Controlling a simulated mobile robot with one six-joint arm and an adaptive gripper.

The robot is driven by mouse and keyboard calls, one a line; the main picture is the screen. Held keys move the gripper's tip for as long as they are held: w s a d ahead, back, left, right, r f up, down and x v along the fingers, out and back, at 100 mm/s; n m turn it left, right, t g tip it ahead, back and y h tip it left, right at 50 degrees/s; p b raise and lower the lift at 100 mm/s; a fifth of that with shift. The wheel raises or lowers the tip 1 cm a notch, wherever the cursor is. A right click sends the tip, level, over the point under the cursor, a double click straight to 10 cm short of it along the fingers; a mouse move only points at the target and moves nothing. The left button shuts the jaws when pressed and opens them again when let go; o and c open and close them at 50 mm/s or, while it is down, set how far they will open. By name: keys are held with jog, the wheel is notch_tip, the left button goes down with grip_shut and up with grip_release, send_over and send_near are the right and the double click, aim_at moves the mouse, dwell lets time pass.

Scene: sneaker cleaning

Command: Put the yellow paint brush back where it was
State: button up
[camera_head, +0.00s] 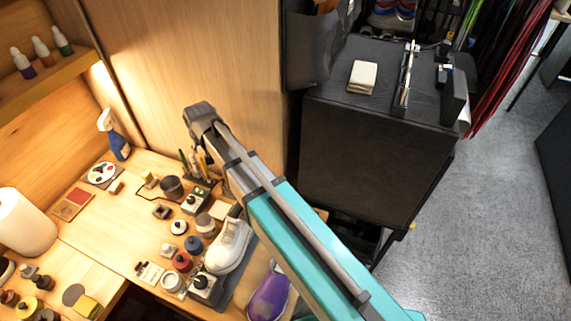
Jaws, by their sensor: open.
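My teal and grey arm reaches from the bottom right up to the upper left and ends in a dark joint above the workbench. I see no gripper fingers here. A dark holder (206,181) with several upright brushes and tools stands at the back right of the workbench (110,235), just left of my arm. A slim yellow tool, perhaps the yellow paint brush (203,161), stands among them. It is small and partly crowded by its neighbours and my arm, so I cannot be sure of it.
A white sneaker (231,245) and a purple shoe (269,296) lie near the bench's front right. Several jars and small bottles crowd its middle. A blue spray bottle (114,135) and paper roll (22,226) stand left. A black cabinet (370,150) stands right of my arm.

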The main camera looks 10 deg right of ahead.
jog(key=s+d+m+g, duration=0.1)
jog(key=s+d, duration=0.4)
jog(key=d, duration=0.6)
jog(key=s+d+m+g+h, duration=0.1)
jog(key=s+d, duration=0.4)
jog(key=d, duration=0.6)
jog(key=s+d+f+m+g, duration=0.1)
jog(key=s+d, duration=0.5)
jog(key=d, duration=0.5)
jog(key=shift+m+g+h, duration=0.3)
jog(key=shift+h, duration=0.1)
jog(key=shift+s+f, duration=0.1)
